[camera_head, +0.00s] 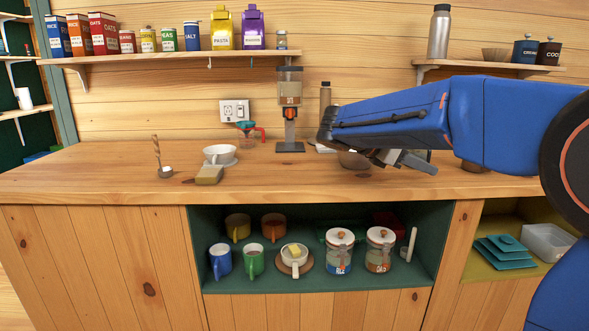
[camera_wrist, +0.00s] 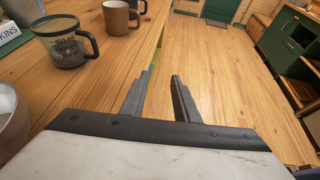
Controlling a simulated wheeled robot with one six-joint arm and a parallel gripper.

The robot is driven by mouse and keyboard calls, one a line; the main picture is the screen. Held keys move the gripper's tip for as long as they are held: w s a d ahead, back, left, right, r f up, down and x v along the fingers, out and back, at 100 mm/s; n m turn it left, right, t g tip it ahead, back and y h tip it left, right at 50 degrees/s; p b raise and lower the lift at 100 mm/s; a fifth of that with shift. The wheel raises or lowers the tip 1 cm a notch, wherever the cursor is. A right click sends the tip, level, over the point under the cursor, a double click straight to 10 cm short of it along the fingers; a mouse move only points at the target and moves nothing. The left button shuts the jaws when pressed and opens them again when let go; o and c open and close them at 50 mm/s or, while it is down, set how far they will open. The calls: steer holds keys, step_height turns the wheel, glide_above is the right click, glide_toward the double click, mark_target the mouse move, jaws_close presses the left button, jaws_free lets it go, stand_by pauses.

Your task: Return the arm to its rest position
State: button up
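My blue arm (camera_head: 395,118) reaches in from the right, over the wooden counter. My gripper (camera_head: 420,163) is above the counter's front part, pointing to the right and slightly down in the head view. In the wrist view my gripper (camera_wrist: 161,74) shows two dark fingers with a gap between them and nothing held. Beyond the fingertips are the counter's edge and the wooden floor (camera_wrist: 230,70). The arm hides part of the counter and some things on it.
A dispenser (camera_head: 290,95), a cup (camera_head: 219,154) and a sponge (camera_head: 209,175) stand left of my arm. The counter's left part (camera_head: 80,170) is clear.

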steer(key=s+d+f+m+y, duration=0.2)
steer(key=s+f+m+y, duration=0.15)
steer(key=s+f, duration=0.4)
steer(key=s+d+f+m+y, duration=0.1)
steer(key=s+f+m+y, duration=0.3)
steer(key=s, duration=0.7)
steer(key=s+a+f+m+t+y, duration=0.1)
steer(key=s+a+f+m+y, duration=0.1)
steer(key=s+f+m, duration=0.3)
steer(key=s+a+f+m+t+y, duration=0.2)
steer(key=s+a+f+m+y, duration=0.1)
steer(key=s+f+m, duration=0.3)
steer(key=s+a+m, duration=0.1)
steer(key=s, duration=0.1)
steer(key=shift+s+a+f+y, duration=0.3)
steer(key=shift+s+a+y, duration=0.05)
steer(key=shift+a, duration=0.05)
